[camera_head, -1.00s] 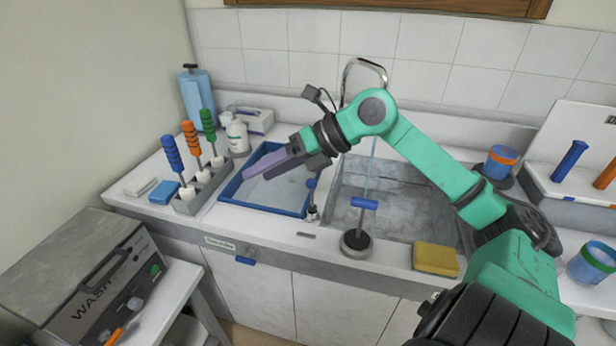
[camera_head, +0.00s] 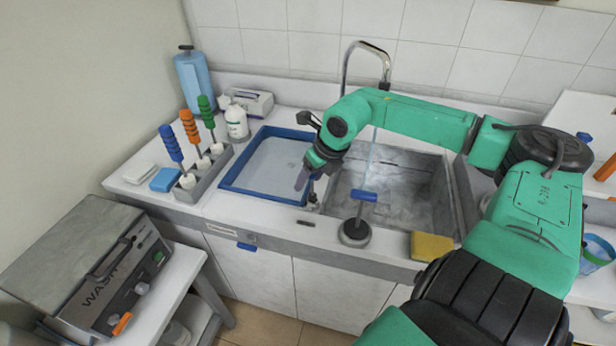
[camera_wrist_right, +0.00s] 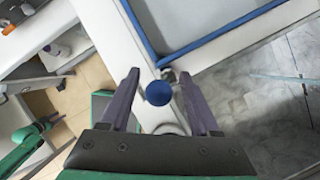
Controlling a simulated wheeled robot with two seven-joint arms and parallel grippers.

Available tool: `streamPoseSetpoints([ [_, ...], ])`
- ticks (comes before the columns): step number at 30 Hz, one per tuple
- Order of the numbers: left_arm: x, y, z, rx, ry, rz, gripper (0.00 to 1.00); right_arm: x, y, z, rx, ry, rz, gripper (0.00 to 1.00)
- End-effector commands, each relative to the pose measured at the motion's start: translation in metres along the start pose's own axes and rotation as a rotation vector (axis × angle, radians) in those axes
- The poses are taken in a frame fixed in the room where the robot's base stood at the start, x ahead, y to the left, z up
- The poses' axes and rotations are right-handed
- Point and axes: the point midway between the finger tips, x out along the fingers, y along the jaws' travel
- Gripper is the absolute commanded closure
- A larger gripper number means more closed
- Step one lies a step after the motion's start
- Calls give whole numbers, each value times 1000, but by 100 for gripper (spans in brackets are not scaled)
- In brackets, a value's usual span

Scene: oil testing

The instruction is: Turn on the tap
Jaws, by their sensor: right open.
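A chrome gooseneck tap (camera_head: 345,68) stands behind the grey sink basin (camera_head: 440,195). A thin pale blue streak, perhaps water, runs from its spout into the basin. A small metal fitting (camera_head: 313,204) stands on the front counter between tray and basin; my right gripper (camera_head: 303,182) partly hides it in the head view. In the right wrist view a round blue knob (camera_wrist_right: 158,93) lies between the two spread purple fingers of my right gripper (camera_wrist_right: 160,85), with gaps on both sides. The gripper is open, pointing down. My left gripper is not in view.
A blue-rimmed tray (camera_head: 238,160) lies left of the basin. Bottles, coloured-handled tools and a wash machine (camera_head: 75,265) are further left.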

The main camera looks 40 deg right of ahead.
Motion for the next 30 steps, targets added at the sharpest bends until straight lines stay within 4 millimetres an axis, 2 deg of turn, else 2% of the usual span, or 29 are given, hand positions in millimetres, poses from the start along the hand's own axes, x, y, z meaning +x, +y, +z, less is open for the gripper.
streamPoseSetpoints([
  [3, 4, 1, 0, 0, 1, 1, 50, 9, 0, 0, 0, 0, -1, 37],
  [11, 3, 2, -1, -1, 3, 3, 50, 10, 1, 1, 3, -4, 2, 37],
  [12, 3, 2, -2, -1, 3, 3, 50, 10, 1, 1, 2, -4, 2, 41],
  [14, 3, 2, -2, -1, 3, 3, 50, 10, 1, 1, 2, -4, 2, 64],
  [15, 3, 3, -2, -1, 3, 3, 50, 10, 1, 1, 2, -4, 2, 79],
  [17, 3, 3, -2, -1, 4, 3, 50, 10, 1, 1, 2, -3, 2, 100],
  [30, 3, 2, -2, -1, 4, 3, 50, 10, 1, 1, 2, -3, 2, 100],
])
